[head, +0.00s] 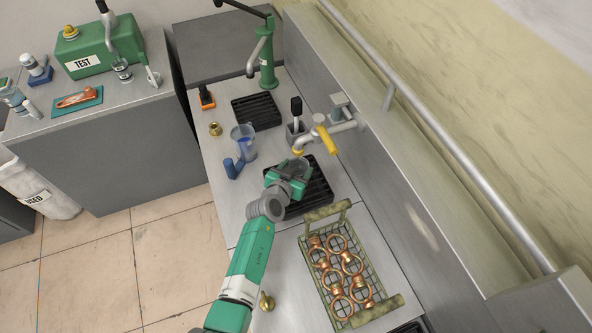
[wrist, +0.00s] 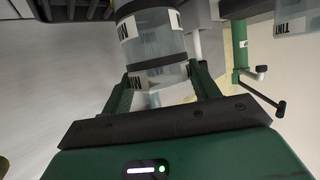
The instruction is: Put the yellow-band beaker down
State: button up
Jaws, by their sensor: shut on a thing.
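My gripper (head: 290,178) is shut on a clear beaker (head: 300,163) below the yellow-handled tap, over the black drip grate (head: 313,204). In the wrist view the clear beaker (wrist: 155,45) stands between the two green fingers (wrist: 160,92), with dark rings and white labels around it. No yellow band shows clearly on it. I cannot tell whether its base touches the grate, since my gripper covers that part.
A clear beaker with blue in it (head: 243,142) and a blue piece (head: 233,168) stand to the left. The yellow-handled tap (head: 327,140) hangs close by. A wire basket of copper rings (head: 342,268) is in front. The bench left of the grate has bare room.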

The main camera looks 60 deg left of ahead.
jog(key=shift+f, duration=0.1)
jog(key=o, duration=1.4)
jog(key=shift+c, duration=0.2)
jog(key=p+v, duration=0.3)
jog(key=v, duration=0.9)
